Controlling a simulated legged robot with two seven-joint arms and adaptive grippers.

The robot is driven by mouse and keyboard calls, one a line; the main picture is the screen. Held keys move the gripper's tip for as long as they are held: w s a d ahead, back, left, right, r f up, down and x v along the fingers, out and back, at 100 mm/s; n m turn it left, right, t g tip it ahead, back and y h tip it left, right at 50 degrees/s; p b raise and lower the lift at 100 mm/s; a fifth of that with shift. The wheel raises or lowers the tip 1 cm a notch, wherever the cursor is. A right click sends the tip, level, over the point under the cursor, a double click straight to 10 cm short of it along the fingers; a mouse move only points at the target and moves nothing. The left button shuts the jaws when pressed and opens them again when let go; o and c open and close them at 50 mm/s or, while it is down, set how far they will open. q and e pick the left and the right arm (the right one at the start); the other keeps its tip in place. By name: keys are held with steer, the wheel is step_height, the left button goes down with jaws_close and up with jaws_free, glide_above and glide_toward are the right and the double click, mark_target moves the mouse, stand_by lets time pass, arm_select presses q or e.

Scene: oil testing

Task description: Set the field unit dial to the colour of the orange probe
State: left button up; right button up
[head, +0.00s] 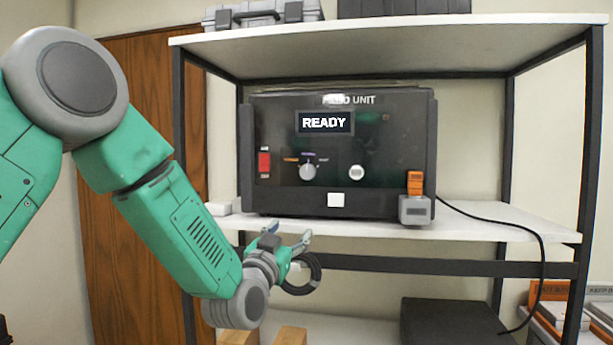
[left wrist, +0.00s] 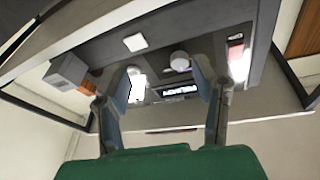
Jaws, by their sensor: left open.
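The black field unit (head: 390,115) stands on the middle shelf, its screen (head: 325,122) reading READY. Its silver dial (head: 308,171) has coloured marks around it, orange to the left and blue-violet at the top; I cannot tell exactly where the pointer sits. The orange probe (head: 415,183) sits in a grey holder (head: 416,210) at the unit's lower right. My left gripper (head: 285,238) is open and empty, below the shelf's front edge and below the dial. In the left wrist view its fingers (left wrist: 170,95) are spread apart, with the unit's panel beyond them. My right gripper is out of view.
A white square (head: 336,200) is low on the panel. A black cable (head: 541,265) hangs at right. The shelf edge (head: 480,234) lies above my gripper.

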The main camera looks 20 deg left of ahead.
mark_target(306, 175)
arm_select(q)
step_height(306, 175, up, 6)
steer(key=a+t+y, duration=0.1)
steer(key=p+x, duration=0.2)
steer(key=x, duration=1.1)
steer(key=shift+w+d+p, duration=0.1)
steer(key=shift+w+p, duration=0.2)
steer(key=shift+w, duration=0.05)
steer(key=shift+c, duration=0.5)
steer(key=c, duration=1)
